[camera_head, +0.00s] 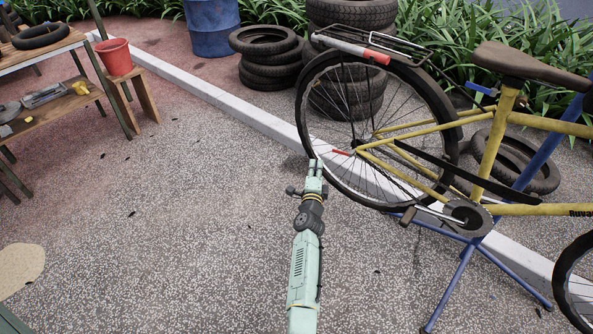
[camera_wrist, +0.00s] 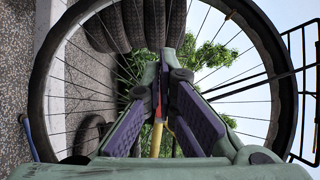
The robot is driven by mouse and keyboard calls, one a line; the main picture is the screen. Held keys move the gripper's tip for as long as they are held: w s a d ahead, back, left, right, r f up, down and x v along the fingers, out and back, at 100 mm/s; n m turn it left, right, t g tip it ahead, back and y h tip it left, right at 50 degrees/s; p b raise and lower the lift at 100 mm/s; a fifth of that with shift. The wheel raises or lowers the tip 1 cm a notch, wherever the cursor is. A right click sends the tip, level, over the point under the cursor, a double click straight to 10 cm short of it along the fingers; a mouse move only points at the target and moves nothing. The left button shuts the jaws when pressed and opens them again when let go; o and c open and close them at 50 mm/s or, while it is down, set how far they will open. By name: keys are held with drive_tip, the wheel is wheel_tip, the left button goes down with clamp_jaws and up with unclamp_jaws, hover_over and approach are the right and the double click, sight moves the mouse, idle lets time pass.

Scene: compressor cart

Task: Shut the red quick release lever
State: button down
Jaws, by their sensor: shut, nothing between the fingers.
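The red quick release lever (camera_head: 341,152) is a small red bar at the hub of the rear wheel (camera_head: 446,112) on the yellow bicycle (camera_head: 489,150). It points out to the left from the hub. My gripper (camera_head: 316,163) is shut and empty, just left of and slightly below the lever in the head view. In the wrist view my gripper (camera_wrist: 169,68) points at the wheel's middle. A sliver of red (camera_wrist: 156,98) shows beside the fingers there, and the fingers hide most of the hub. I cannot tell whether they touch the lever.
A blue repair stand (camera_head: 467,258) holds the bicycle up. Stacked tires (camera_head: 270,57) and a blue barrel (camera_head: 211,28) stand behind. A red bucket (camera_head: 116,57) sits on a stool at the left, near a wooden bench (camera_head: 50,106).

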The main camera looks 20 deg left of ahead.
drive_tip(key=s+a+p, duration=0.1)
drive_tip(key=s+a, duration=0.3)
drive_tip(key=shift+s+a+p, duration=0.15)
drive_tip(key=shift+s+p, duration=0.1)
drive_tip(key=shift+p, duration=0.1)
idle(0.3)
